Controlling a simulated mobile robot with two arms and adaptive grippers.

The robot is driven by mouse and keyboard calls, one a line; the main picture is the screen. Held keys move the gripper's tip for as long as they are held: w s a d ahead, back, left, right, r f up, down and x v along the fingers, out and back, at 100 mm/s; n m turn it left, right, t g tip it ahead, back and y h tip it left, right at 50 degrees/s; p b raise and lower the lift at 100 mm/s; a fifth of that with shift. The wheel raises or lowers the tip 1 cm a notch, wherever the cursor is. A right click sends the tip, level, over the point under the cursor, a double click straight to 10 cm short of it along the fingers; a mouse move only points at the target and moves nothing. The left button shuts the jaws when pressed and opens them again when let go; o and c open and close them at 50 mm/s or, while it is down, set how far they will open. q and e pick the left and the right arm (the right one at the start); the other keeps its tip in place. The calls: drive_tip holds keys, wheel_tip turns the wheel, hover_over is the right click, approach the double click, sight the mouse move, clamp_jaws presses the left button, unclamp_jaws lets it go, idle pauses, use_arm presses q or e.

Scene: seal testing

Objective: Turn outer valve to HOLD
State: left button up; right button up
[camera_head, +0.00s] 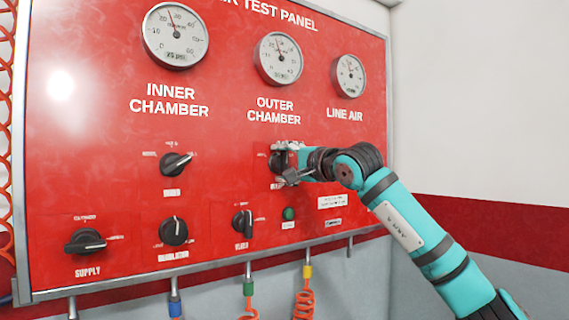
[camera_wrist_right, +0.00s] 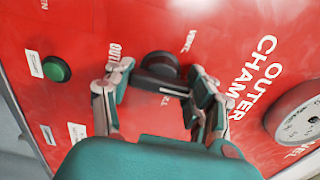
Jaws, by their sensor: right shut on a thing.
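The outer valve is a black knob (camera_head: 275,163) on the red panel, below the OUTER CHAMBER gauge and lettering. It also shows in the right wrist view (camera_wrist_right: 158,68), with small white labels around it, one reading VENT. My right gripper (camera_head: 288,163) reaches it from the right, its fingers at the knob's upper and lower sides in the head view. In the wrist view the right gripper (camera_wrist_right: 158,88) has one finger on each side of the knob and is shut on it. The fingers partly hide the knob, and I cannot tell its exact setting. My left gripper is not in view.
The panel (camera_head: 110,60) carries several gauges. The inner valve knob (camera_head: 175,164) is to the left; the supply (camera_head: 85,241), regulator (camera_head: 173,231) and another knob (camera_head: 242,223) are below. A green button (camera_head: 289,213) lies just under my gripper. Hose fittings hang below the panel.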

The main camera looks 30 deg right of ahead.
drive_tip(key=shift+f, duration=0.1)
idle(0.3)
drive_tip(key=o, duration=1.2)
drive_tip(key=shift+s, duration=0.1)
drive_tip(key=shift+s+d, duration=0.25)
drive_tip(key=shift+s, duration=1.7)
drive_tip(key=shift+s+d, duration=0.25)
drive_tip(key=shift+s, duration=1.65)
drive_tip(key=shift+s+d, duration=0.25)
drive_tip(key=shift+s, duration=1.7)
